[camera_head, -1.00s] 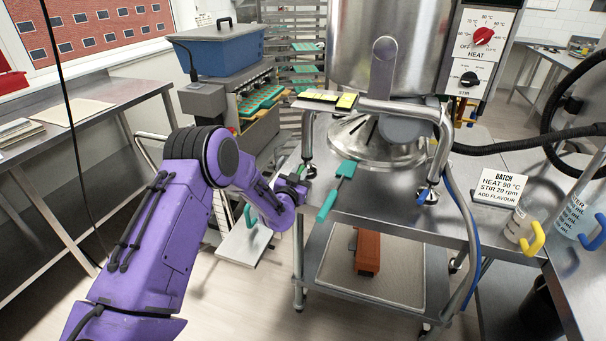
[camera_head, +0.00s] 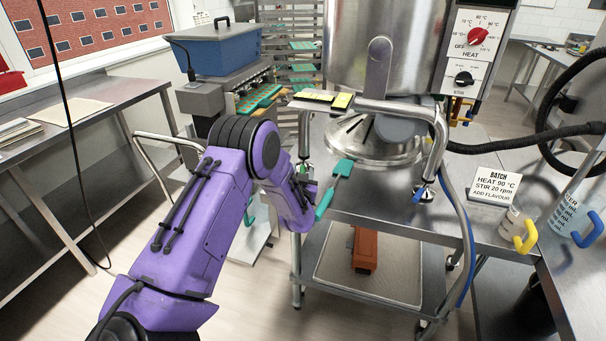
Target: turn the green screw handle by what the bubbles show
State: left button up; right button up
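The kettle's left front leg comes down to the cart's left edge. A small patch of green at its foot, which looks like the green screw handle (camera_head: 306,167), shows just above my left gripper (camera_head: 305,181). The gripper is at that foot, mostly hidden by my purple wrist, so I cannot see its fingers clearly or tell whether it touches the handle. My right gripper is not in view.
A teal spatula (camera_head: 342,168) overhangs the cart's (camera_head: 385,205) front edge, close to my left wrist. A blue-handled foot (camera_head: 426,193) stands at right. A batch sign (camera_head: 497,186) and beakers (camera_head: 517,228) stand farther right. An orange-brown block (camera_head: 365,250) lies on the lower shelf.

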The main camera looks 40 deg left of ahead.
aim_at(302, 170)
pick_arm(q)
notch_tip(302, 170, up, 3)
jog(key=shift+w+r, duration=0.1)
jog(key=shift+r, duration=0.05)
jog(key=s+d+r+b, duration=0.2)
jog(key=s+d+r, duration=0.7)
jog(key=s, duration=0.2)
jog(key=shift+r, duration=0.35)
